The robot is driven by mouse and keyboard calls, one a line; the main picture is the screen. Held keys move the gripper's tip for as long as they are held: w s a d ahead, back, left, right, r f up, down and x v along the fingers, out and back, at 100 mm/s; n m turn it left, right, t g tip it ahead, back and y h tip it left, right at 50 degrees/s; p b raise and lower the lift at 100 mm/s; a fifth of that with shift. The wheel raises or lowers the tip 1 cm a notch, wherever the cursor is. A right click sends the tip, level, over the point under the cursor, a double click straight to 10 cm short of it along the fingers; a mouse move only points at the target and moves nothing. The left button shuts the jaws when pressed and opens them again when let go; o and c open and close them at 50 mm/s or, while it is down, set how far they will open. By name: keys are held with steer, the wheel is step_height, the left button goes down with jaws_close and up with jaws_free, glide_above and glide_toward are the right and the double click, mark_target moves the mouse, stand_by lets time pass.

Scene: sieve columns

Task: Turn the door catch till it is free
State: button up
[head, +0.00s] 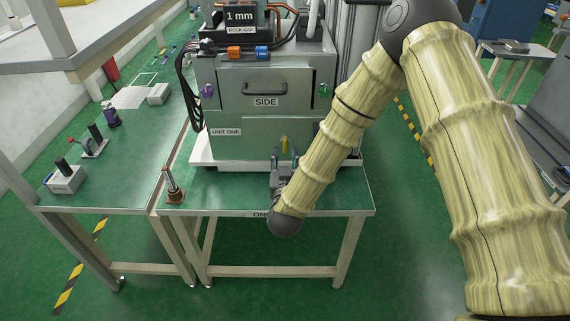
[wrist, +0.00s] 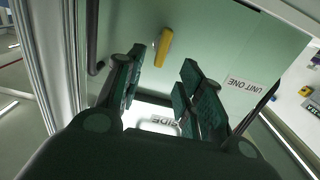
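The door catch is a small yellow bar (head: 284,145) on the grey-green front of the cabinet marked UNIT ONE (head: 258,134). In the wrist view the yellow catch (wrist: 163,47) is slightly tilted, beyond and roughly between my fingertips. My gripper (head: 284,159) is in front of the cabinet's lower front, just below the catch in the head view. In the wrist view its two dark green fingers (wrist: 162,66) are spread with nothing between them. They look apart from the catch; the exact distance is hard to tell.
Above the door is a drawer marked SIDE (head: 265,90) with a handle, a purple knob (head: 208,91) and a green knob (head: 323,90). A brown upright tool (head: 173,187) stands on the green table (head: 222,196) to the left. The table front is otherwise mostly clear.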

mark_target(285, 144)
steer(key=shift+w+p, duration=0.8)
steer(key=shift+w, duration=2.55)
steer(key=shift+c, duration=0.3)
jaws_close()
steer(key=shift+o, duration=0.3)
jaws_free()
steer(key=s, duration=1.2)
